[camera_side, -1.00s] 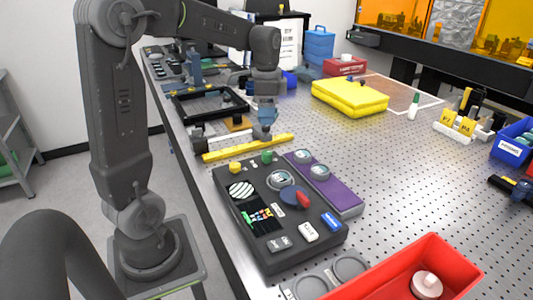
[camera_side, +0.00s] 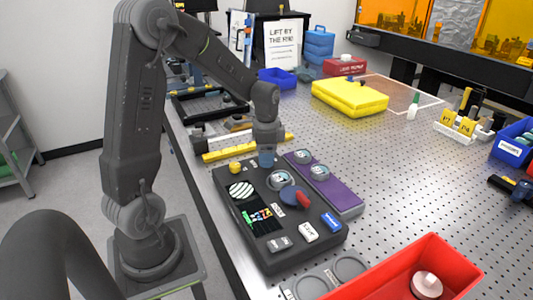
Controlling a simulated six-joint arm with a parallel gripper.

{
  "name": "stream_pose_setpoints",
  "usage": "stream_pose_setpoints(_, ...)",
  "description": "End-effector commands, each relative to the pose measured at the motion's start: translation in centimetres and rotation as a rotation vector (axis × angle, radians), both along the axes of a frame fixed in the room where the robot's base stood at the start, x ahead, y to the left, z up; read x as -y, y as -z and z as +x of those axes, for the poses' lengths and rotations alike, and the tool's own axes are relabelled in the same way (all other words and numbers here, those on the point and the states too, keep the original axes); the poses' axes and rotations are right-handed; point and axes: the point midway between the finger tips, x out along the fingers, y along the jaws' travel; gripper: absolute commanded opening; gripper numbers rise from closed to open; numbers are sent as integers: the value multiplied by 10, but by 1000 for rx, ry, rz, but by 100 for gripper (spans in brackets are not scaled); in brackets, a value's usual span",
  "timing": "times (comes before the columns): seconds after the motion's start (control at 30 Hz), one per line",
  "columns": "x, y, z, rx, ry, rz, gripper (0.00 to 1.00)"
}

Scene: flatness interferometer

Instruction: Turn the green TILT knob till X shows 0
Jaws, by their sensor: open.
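The dark grey control box (camera_side: 232,222) sits on the perforated table. My gripper (camera_side: 266,162) is open, pointing down over the box's far edge, where the green TILT knob is hidden by it. I cannot tell whether the fingers touch the knob. A yellow knob (camera_side: 235,168) stands to its left. A round black-and-white striped fringe view (camera_side: 241,190) is on the box's left. Below it, a small dark display (camera_side: 262,218) carries coloured characters, too small to read as an X value.
A purple plate (camera_side: 335,190) lies along the box's right side. A yellow bar (camera_side: 225,154) lies just behind the box. A red tray (camera_side: 455,268) is at front right, and a yellow case (camera_side: 350,96) is farther back.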

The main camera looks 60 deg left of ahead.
Motion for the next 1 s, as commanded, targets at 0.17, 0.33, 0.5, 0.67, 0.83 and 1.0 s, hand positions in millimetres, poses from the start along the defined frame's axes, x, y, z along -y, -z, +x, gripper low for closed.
stream_pose_setpoints(0.17,0,0,0,0,0,0,51)
stream_pose_setpoints(0.33,0,0,0,0,0,0,35)
stream_pose_setpoints(0.5,0,0,0,0,0,0,19)
stream_pose_setpoints(0.67,0,0,0,0,0,0,8)
stream_pose_setpoints(0.83,0,-1,0,0,-14,0,8)
stream_pose_setpoints(1.0,0,-1,0,0,-74,0,8)
